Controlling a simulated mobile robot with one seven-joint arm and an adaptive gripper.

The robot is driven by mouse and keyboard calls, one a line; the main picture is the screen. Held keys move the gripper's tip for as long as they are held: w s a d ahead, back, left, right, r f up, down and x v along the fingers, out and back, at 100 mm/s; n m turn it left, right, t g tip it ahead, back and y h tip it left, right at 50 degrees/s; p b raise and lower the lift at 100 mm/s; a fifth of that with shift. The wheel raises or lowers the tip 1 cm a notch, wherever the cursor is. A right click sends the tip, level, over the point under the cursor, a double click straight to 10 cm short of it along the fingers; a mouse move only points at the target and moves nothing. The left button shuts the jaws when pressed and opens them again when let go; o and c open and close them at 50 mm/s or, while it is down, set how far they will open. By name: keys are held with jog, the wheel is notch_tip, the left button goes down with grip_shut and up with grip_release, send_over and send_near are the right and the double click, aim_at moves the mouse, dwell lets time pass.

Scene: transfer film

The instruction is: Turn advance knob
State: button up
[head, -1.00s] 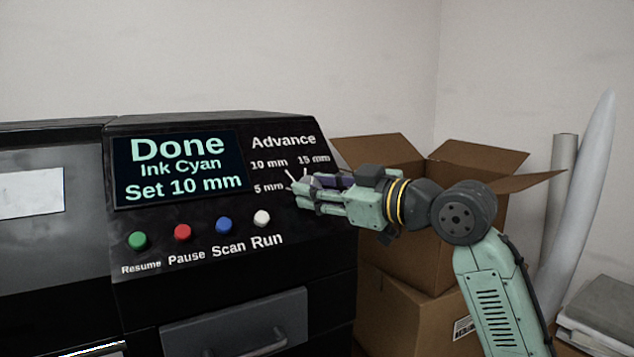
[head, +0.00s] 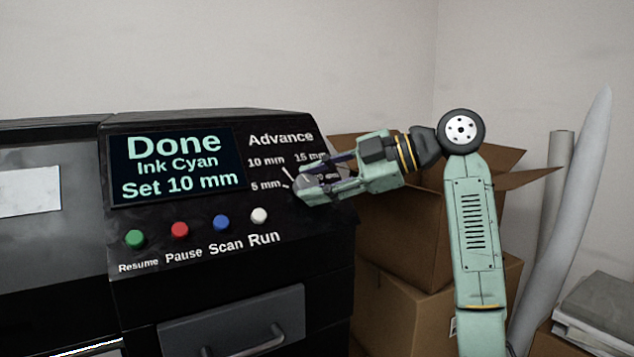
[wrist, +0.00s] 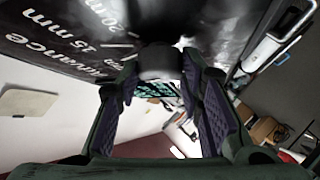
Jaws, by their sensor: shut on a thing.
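The advance knob (wrist: 158,62) is a dark grey round knob on the black sloped panel. In the wrist view it sits between my fingertips. My gripper (head: 314,184) is shut on it in the head view, the fingers coming from the right and covering much of it. The "Advance" label (head: 281,138) is above, with 5 mm, 10 mm and 15 mm marks around the knob; a 20 mm mark also shows in the wrist view. The knob's pointer is not clear to me. The screen (head: 178,167) reads "Done, Ink Cyan, Set 10 mm".
Resume (head: 135,238), Pause (head: 180,230), Scan (head: 222,224) and Run (head: 259,216) buttons line the panel below the screen. A drawer handle (head: 243,343) is beneath. An open cardboard box (head: 400,238) stands behind my arm, with pale rolls (head: 575,205) at the right.

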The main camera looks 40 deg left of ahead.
jog(key=shift+n+h, duration=0.3)
jog(key=o, duration=1.2)
jog(key=shift+c, duration=0.2)
jog(key=v, duration=1.2)
jog(key=shift+w+f, duration=0.1)
jog(key=shift+f, duration=0.05)
